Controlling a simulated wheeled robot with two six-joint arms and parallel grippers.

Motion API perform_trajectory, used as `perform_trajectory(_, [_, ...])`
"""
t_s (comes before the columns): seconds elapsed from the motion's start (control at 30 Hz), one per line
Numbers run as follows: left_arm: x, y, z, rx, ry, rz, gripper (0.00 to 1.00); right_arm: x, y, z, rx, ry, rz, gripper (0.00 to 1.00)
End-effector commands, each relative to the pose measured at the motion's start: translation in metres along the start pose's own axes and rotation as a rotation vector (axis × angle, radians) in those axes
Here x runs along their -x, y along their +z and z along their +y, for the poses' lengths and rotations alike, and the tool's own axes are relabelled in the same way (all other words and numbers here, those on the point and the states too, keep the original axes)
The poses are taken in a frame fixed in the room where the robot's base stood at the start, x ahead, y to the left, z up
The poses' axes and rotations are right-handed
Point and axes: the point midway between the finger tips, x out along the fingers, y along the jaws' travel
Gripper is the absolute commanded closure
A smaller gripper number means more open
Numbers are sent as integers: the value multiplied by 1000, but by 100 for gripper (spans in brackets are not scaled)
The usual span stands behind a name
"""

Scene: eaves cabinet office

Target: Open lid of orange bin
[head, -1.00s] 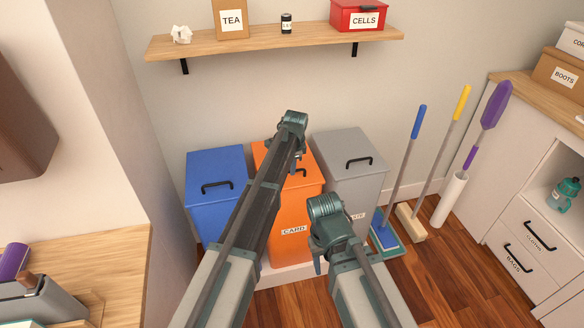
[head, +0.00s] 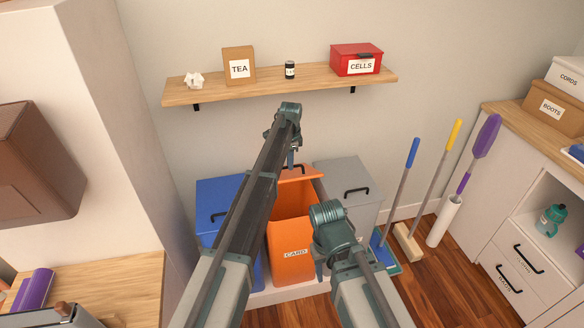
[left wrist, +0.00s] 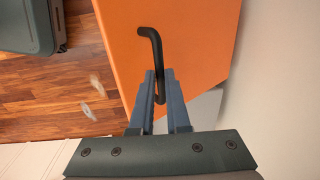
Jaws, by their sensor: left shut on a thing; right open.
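The orange bin (head: 291,262), labelled CARD, stands between a blue and a grey bin. Its lid (head: 310,173) is tilted up at the back, and the open inside of the bin shows in the head view. My left gripper (head: 292,165) is at the raised lid. In the left wrist view, its fingers (left wrist: 160,100) are shut on the black lid handle (left wrist: 152,48), with the orange lid (left wrist: 185,45) behind it. My right gripper (head: 319,265) is open and empty in front of the orange bin's right side.
The blue bin (head: 212,200) and the grey bin (head: 340,175) have closed lids. A wall shelf (head: 215,94) with a TEA box, a small dark jar and a red CELLS box is above. Brooms and a mop stand at right. Wooden floor (head: 425,285) is clear at front right.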

Motion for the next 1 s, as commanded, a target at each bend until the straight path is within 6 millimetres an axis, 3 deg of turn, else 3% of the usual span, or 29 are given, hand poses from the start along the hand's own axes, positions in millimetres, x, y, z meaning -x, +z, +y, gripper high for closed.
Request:
perform_trajectory(0.03, [6,1,-16,6,-17,0,100,7,0,1,0,0,0,50])
perform_trajectory(0.2, [12,2,-26,6,-17,-1,100,13,1,1,0,0,0,50])
perform_trajectory(0.73, [13,3,-29,7,-17,-2,100,15,1,1,0,0,0,50])
perform_trajectory(0.77, [13,3,-29,7,-17,-2,83,15,1,1,0,0,0,50])
perform_trajectory(0.9, [14,2,-28,6,-16,-1,58,15,1,1,0,0,0,50])
perform_trajectory(1.0, [14,2,-27,5,-14,0,55,15,1,1,0,0,0,50])
